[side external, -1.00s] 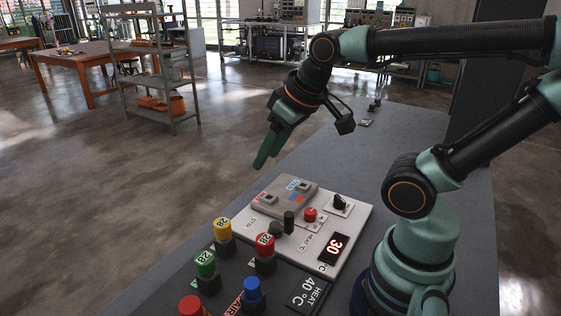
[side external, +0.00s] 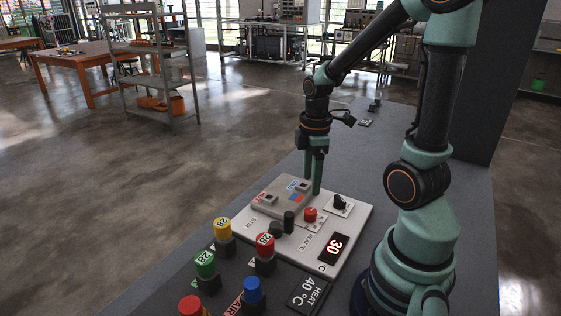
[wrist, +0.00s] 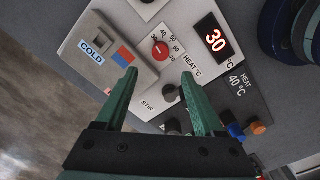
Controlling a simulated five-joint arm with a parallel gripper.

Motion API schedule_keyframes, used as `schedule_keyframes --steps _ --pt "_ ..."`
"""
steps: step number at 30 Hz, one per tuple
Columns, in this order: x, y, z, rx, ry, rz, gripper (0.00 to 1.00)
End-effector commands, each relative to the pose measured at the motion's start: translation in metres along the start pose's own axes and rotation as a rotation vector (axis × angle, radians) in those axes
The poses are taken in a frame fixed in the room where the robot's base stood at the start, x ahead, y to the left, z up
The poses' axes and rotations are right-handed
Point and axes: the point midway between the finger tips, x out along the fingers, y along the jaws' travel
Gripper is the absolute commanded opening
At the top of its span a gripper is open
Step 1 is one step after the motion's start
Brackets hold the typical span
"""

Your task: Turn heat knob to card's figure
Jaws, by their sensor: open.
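The red heat knob (side external: 310,214) sits on the white panel (side external: 352,222), upright, with a printed number scale beside it. In the wrist view the red knob (wrist: 160,51) has a pale pointer line and lies just beyond the gap between my fingertips. The display (side external: 334,248) reads 30. The dark card (side external: 308,293) reads HEAT 40 °C. My gripper (side external: 312,190) points down, open and empty, over the far part of the panel, near the COLD block; its fingers (wrist: 159,75) touch nothing that I can make out.
The grey block marked COLD (side external: 268,206) is on the panel's far left. Several coloured numbered caps (side external: 222,228) stand nearer the camera.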

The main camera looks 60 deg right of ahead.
Motion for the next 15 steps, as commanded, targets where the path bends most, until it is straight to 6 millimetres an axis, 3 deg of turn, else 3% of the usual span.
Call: schedule_keyframes --steps 8,15 --pt "0.016 0.0 0.004 -0.026 -0.005 -0.016 0.7" --pt "0.045 -0.001 0.004 -0.026 -0.006 -0.017 0.7"
